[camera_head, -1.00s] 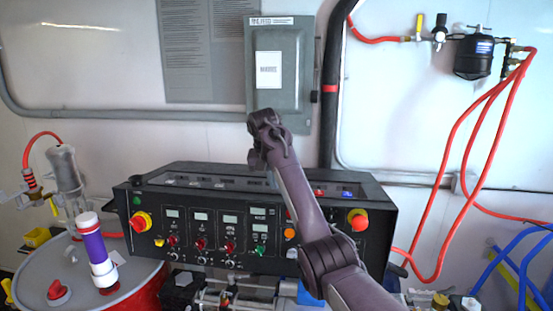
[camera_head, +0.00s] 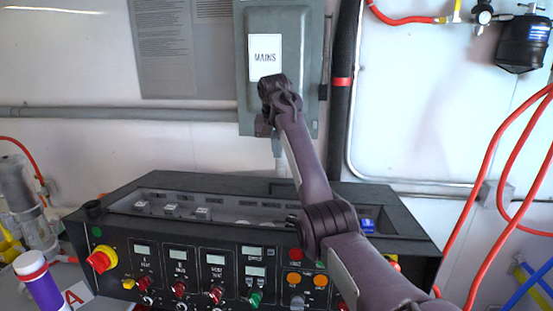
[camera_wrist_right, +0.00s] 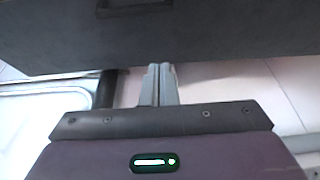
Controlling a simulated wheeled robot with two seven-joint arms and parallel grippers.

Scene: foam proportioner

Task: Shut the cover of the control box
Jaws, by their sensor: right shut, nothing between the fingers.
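The black control box (camera_head: 105,225) stands low in the head view, with buttons, small displays and knobs on its front. Its top shows a long recess (camera_head: 170,208) with small parts inside; I cannot make out a separate cover. A grey wall box (camera_head: 290,20) labelled MAINS hangs above, its front looking flat and shut. My right arm reaches up across both, its wrist in front of the wall box. In the wrist view my right gripper (camera_wrist_right: 162,70) is shut and empty, its tips near the edge of a dark panel (camera_wrist_right: 200,35); contact is unclear. My left gripper is not in view.
A black pipe (camera_head: 340,120) runs down the wall right of the grey box. Red hoses (camera_head: 490,180) hang at the right. A purple and white bottle (camera_head: 40,283) stands at the lower left. The wall between the two boxes is mostly clear.

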